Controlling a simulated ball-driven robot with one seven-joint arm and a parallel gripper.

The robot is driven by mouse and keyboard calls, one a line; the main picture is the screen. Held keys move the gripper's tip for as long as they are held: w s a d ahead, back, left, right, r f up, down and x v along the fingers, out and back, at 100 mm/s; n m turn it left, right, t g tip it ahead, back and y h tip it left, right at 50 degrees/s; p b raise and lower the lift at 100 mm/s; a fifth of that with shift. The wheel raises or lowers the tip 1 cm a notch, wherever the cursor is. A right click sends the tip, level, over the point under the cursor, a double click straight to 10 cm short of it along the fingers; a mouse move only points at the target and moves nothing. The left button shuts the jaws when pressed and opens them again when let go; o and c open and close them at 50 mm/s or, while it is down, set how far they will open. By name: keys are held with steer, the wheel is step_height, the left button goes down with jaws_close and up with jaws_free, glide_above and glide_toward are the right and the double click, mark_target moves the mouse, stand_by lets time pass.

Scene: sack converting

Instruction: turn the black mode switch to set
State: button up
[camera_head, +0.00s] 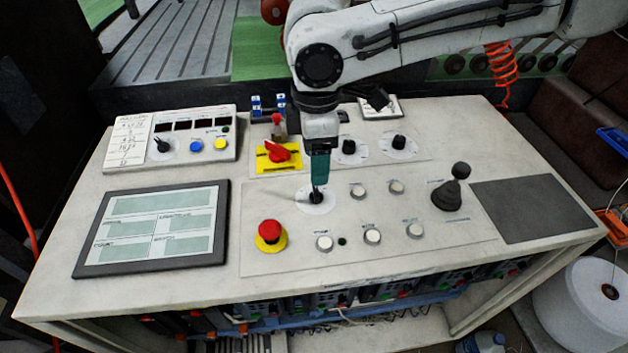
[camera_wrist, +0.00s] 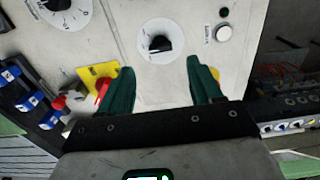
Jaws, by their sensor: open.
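A black rotary switch (camera_head: 316,197) on a round white dial sits on the console panel, right of the red emergency button. I take it for the mode switch; its label is too small to read. In the wrist view the black switch (camera_wrist: 160,43) shows just beyond the gap between my green fingertips. My gripper (camera_head: 318,186) points down over the switch and partly hides it in the head view. In the wrist view my gripper (camera_wrist: 160,66) is open, with nothing between the fingers. I cannot tell whether a finger touches the switch.
A red rotary switch (camera_head: 279,152) on a yellow plate stands close behind my gripper. The red emergency button (camera_head: 269,231) is front left. Two black dial knobs (camera_head: 348,147) (camera_head: 398,142) are behind right, a black joystick (camera_head: 455,188) right. Several white buttons (camera_head: 324,242) line the front.

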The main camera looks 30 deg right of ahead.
mark_target(317, 189)
step_height(317, 189, down, 7)
stand_by(0.3)
steer(key=shift+c, duration=0.2)
steer(key=c, duration=1)
steer(key=shift+s+r+n+p, duration=0.1)
steer(key=shift+n+p, duration=0.2)
steer(key=shift+p, duration=0.25)
steer(key=shift+n+p, duration=0.3)
steer(key=shift+p, duration=0.05)
steer(key=shift+r+n+p, duration=0.1)
steer(key=shift+n+p, duration=1)
steer(key=shift+p, duration=0.1)
steer(key=n+p, duration=0.2)
steer(key=n, duration=0.3)
steer(key=shift+f+n, duration=0.2)
steer(key=shift+n, duration=0.2)
